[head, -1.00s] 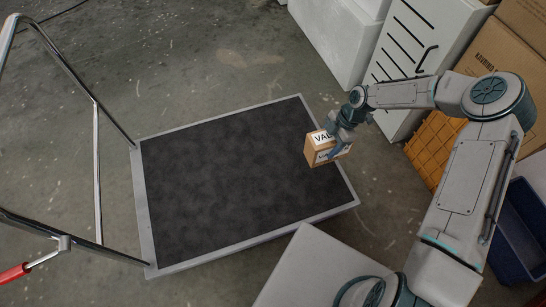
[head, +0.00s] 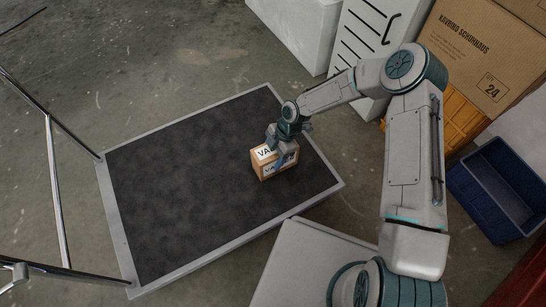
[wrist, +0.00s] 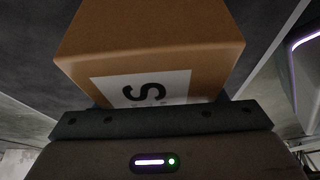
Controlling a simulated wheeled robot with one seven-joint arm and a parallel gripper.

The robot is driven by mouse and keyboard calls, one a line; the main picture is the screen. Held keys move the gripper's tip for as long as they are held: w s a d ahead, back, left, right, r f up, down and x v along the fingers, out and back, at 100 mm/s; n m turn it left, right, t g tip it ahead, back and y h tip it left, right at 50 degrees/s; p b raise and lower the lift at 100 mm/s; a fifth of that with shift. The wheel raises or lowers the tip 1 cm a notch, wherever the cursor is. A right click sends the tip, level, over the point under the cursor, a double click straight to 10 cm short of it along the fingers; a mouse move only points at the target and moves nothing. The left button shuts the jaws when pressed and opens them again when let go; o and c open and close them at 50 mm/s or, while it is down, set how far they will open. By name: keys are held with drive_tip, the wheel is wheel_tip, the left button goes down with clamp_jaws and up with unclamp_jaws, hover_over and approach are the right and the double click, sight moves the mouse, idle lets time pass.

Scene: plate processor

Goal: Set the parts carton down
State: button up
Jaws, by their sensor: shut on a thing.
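The parts carton (head: 262,166) is a small brown box with white labels, seen at the right part of the cart's dark deck. My gripper (head: 283,150) is shut on it from above and behind. In the wrist view the carton (wrist: 150,40) fills the upper middle, with a white label showing a letter, close against my gripper (wrist: 160,118). The platform cart (head: 180,180) has a dark top with a light grey rim. I cannot tell whether the carton's bottom touches the deck or hangs just above it.
The deck left of the carton is bare. The cart's metal handle (head: 56,180) rises at the left. A white slotted cabinet (head: 372,35), a large cardboard box (head: 480,50), an orange crate (head: 462,112) and a blue bin (head: 500,185) stand at the right.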

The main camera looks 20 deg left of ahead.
drive_tip(key=o, duration=1.4)
drive_tip(key=shift+f, duration=0.1)
drive_tip(key=shift+o, duration=0.2)
drive_tip(key=p+v, duration=0.5)
drive_tip(key=v, duration=0.6)
drive_tip(key=shift+s, duration=0.1)
drive_tip(key=shift+w+d+r, duration=0.15)
drive_tip(key=shift+w+r, duration=0.05)
drive_tip(key=shift+r, duration=0.4)
